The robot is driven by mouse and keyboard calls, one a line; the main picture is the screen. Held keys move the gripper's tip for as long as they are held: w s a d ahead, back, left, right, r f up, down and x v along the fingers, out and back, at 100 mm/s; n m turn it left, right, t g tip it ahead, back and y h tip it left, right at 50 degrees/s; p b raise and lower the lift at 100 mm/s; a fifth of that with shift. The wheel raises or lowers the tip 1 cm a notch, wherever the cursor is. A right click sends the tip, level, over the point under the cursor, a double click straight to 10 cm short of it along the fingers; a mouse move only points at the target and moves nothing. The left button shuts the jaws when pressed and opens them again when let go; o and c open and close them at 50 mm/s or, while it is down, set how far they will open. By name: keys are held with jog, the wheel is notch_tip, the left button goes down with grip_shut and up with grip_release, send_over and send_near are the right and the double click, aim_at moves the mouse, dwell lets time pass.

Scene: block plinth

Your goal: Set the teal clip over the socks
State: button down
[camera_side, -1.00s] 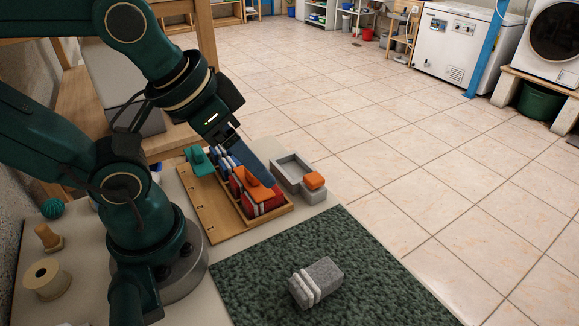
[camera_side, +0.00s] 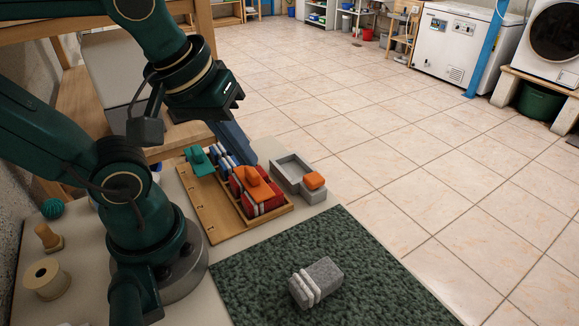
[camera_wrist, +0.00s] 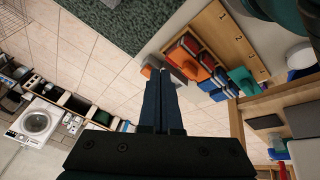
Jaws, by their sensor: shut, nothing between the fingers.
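The teal clip (camera_side: 198,161) sits at the far left end of the wooden rack (camera_side: 205,213); it also shows in the wrist view (camera_wrist: 240,78). Beside it in the rack stand blue-and-white folded pieces (camera_side: 223,162), probably socks, and nearer, red-and-white ones (camera_side: 262,205). An orange clip (camera_side: 259,187) lies over the red ones. My gripper (camera_side: 246,158) is above and behind the rack, its dark blue fingers together and empty. In the wrist view the shut fingers (camera_wrist: 160,78) point away from the camera, left of the rack.
A grey tray (camera_side: 277,175) stands right of the rack, with an orange piece (camera_side: 313,180) on its front block. A grey block with white bands (camera_side: 318,279) lies on the green mat (camera_side: 375,280). A spool (camera_side: 47,279) and wooden peg (camera_side: 47,236) stand at left.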

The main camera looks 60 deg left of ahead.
jog(key=a+r+n+g+y, duration=0.1)
jog(key=a+n+g, duration=0.3)
jog(key=n, duration=0.6)
jog(key=n+g+h, duration=0.2)
jog(key=n+g, duration=0.3)
jog(key=n, duration=1.4)
send_over(192, 162)
jog(key=f, duration=0.2)
jog(key=shift+s+a+r, duration=0.1)
jog(key=shift+s, duration=0.35)
jog(key=x, duration=1)
jog(key=shift+w, duration=0.15)
jog(key=w, duration=0.3)
jog(key=shift+a, duration=0.1)
jog(key=shift+w, duration=0.55)
